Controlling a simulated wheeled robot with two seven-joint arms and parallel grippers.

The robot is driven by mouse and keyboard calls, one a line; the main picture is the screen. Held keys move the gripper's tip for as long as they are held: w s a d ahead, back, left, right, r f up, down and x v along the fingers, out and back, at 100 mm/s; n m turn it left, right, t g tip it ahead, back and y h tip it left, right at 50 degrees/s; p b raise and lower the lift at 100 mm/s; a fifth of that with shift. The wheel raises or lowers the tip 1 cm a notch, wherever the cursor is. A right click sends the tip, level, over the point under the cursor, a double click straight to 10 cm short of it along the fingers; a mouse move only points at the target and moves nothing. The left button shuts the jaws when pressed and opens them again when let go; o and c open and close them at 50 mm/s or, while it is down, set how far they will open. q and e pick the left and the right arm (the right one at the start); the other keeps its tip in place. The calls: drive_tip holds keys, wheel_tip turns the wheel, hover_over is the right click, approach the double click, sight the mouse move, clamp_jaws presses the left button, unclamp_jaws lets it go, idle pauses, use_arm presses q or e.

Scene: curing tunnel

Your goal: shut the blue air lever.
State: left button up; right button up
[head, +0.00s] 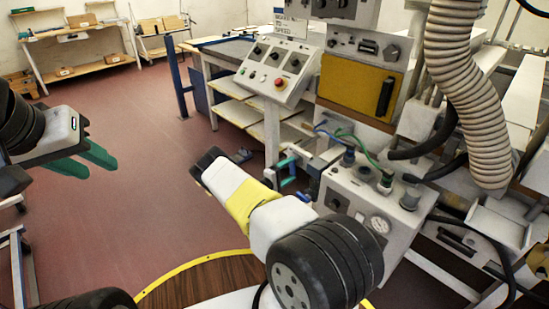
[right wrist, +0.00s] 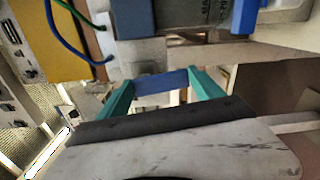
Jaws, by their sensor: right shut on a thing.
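The blue air lever (right wrist: 162,80) is a short blue bar that lies between the two teal fingertips of my right gripper (right wrist: 163,88) in the right wrist view. The fingers are shut on it, one at each end. In the head view my right gripper (head: 287,172) is at the left side of a grey box with a gauge, and the lever is partly hidden by the fingers and fittings there. My left gripper (head: 100,170) hangs at the far left with its green fingers apart and empty, far from the lever.
The grey air box (head: 362,192) carries a gauge (head: 380,224), knobs and blue and green hoses. A sloped control panel (head: 278,68) and a yellow-doored unit (head: 357,86) stand behind. A ribbed duct (head: 470,90) hangs at right. The red floor at left is clear.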

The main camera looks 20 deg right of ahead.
drive_tip(key=shift+w+a+f+m, duration=0.1)
drive_tip(key=shift+w+a+m, duration=0.05)
drive_tip(key=shift+m, duration=0.55)
drive_tip(key=o, duration=2.1)
drive_tip(key=v, duration=0.7)
drive_tip(key=shift+a, duration=0.35)
